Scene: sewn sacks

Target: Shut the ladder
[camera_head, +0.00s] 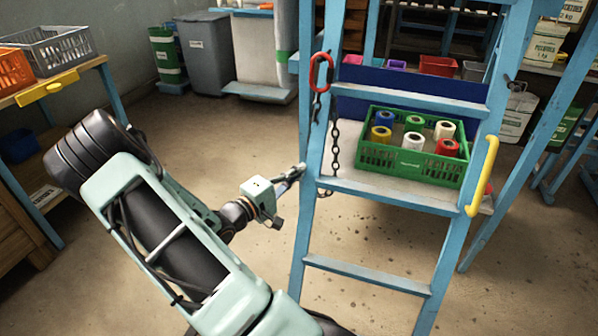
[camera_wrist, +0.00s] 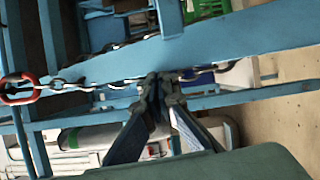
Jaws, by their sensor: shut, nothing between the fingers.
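The blue stepladder (camera_head: 366,264) stands open, its rear legs spread behind the front rails. A red link (camera_head: 320,72) with a dark chain (camera_head: 335,147) hangs at its left rail, and a yellow handle (camera_head: 483,176) is on its right rail. My gripper (camera_head: 300,168) is at the left rail, around the height of a middle step. In the wrist view my gripper (camera_wrist: 160,88) has its fingertips together, in front of a blue rail (camera_wrist: 225,40) and in line with the chain (camera_wrist: 110,84). The red link (camera_wrist: 14,89) shows at the left. I cannot tell whether the fingertips touch the chain.
A green crate (camera_head: 378,158) with several coloured spools sits at the ladder's middle step. A wooden bench (camera_head: 25,190) with a grey basket (camera_head: 55,48) and an orange basket (camera_head: 12,70) stands at left. Grey bins (camera_head: 206,52) stand behind.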

